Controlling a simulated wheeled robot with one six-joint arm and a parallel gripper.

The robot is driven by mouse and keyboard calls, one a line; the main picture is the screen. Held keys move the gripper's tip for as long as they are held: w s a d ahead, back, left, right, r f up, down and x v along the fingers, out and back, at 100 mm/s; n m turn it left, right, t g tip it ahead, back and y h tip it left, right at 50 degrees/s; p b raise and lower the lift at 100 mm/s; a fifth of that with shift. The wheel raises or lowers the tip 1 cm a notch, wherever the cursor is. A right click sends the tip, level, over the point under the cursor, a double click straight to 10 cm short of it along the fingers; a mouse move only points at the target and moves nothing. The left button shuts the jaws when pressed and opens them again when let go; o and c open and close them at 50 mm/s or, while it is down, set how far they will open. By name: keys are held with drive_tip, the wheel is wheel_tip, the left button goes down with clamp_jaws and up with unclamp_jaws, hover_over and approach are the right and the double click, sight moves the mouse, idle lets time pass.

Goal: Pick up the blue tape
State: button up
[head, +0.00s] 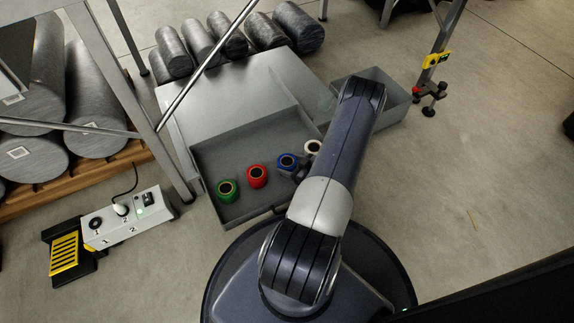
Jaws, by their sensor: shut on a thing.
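The blue tape (287,161) is a blue roll with a dark centre, in the grey tray (205,160) in the head view. My gripper (298,168) is at its right side and is shut on it. My arm hides most of the gripper, so the finger contact is hard to see. I cannot tell whether the tape rests on the tray floor or is slightly raised.
A white roll (313,147) is close on the right, partly beside my arm. A red roll (257,176) and a green roll (227,190) stand to the left. An empty grey bin (398,105) stands behind right. A control box (128,217) sits on the floor left.

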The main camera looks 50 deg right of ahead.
drive_tip(key=shift+c, duration=0.6)
